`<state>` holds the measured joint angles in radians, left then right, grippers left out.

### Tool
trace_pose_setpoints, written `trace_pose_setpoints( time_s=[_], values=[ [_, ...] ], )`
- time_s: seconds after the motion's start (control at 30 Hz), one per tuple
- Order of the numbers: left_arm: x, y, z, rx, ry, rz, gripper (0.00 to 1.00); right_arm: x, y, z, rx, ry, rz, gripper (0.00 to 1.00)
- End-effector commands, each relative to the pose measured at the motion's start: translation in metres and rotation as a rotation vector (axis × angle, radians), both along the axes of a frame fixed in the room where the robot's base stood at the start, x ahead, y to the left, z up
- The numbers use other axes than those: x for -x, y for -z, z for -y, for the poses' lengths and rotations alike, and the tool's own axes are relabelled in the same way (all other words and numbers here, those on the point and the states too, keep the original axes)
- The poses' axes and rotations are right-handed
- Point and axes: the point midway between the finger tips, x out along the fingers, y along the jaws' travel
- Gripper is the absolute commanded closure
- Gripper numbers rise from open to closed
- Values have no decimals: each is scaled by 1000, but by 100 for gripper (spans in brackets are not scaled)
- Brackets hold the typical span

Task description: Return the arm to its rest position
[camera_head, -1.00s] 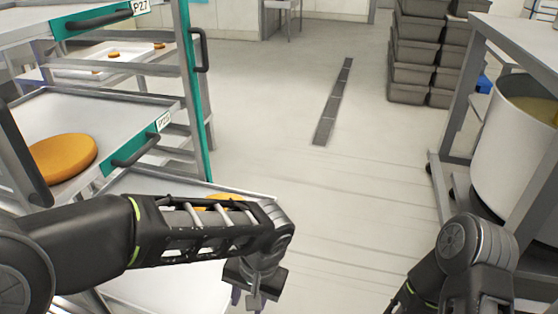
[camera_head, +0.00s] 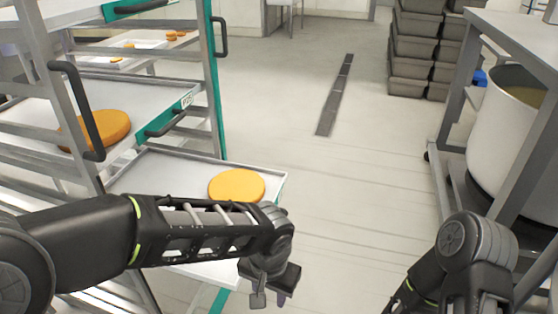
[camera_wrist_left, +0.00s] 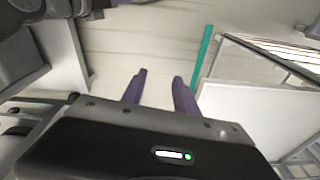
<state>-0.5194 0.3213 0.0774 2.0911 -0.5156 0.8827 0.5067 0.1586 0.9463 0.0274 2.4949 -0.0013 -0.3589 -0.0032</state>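My left arm (camera_head: 190,230) reaches across the lower part of the head view, bent downward at the wrist. My left gripper (camera_head: 268,290) hangs at its end, just right of the rack's pulled-out tray, pointing down. In the left wrist view its two purple fingers (camera_wrist_left: 158,88) are apart with only floor between them, so it is open and empty. My right arm (camera_head: 470,255) shows at the lower right of the head view. Its gripper is out of the picture.
A rack at left holds trays; an orange round (camera_head: 237,185) lies on the extended lower tray (camera_head: 160,175), another orange round (camera_head: 112,127) on the tray above. At right are a table (camera_head: 520,30) and large pot (camera_head: 505,130). Grey crates (camera_head: 415,50) stand behind. The middle floor is clear.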

Motion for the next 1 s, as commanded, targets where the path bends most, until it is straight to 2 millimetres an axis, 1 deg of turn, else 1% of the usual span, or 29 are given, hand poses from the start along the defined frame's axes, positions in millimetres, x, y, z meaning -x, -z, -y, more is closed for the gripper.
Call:
trace_pose_setpoints(
  time_s=[0.13,0.2,0.27,0.37,0.43,0.47,0.5,0.57,0.6,0.67,0.7,0.77,0.8,0.93,1.0],
  values=[
    [-1,12,29,109,67,26,64,0,0,0,0,0,-1,64],
    [0,24,42,169,92,33,64,0,0,0,0,0,-1,64],
    [0,37,51,222,103,38,64,0,0,0,0,0,-1,64],
    [1,66,62,318,100,44,64,0,0,0,0,0,-1,64],
    [3,96,62,386,65,49,64,0,0,0,0,0,-1,64],
    [5,112,59,414,37,51,64,0,0,0,0,0,-1,64],
    [8,136,50,443,-13,54,64,0,0,0,0,0,-1,64],
    [18,172,31,467,-107,54,64,0,0,0,0,0,-1,64],
    [26,191,18,471,-167,52,64,0,0,0,0,0,-1,64],
    [40,215,1,465,-245,37,64,0,0,0,0,0,-1,64],
    [50,228,-9,459,-291,21,64,0,0,0,0,0,-1,64],
    [67,244,-22,446,-354,-11,64,0,0,0,0,0,-1,64],
    [80,254,-30,436,-393,-39,64,0,0,0,0,0,-1,64],
    [122,280,-47,413,-491,-146,64,0,0,0,0,0,-1,64],
    [136,292,-58,409,-557,-188,64,0,0,0,0,0,-1,64]
  ],
)
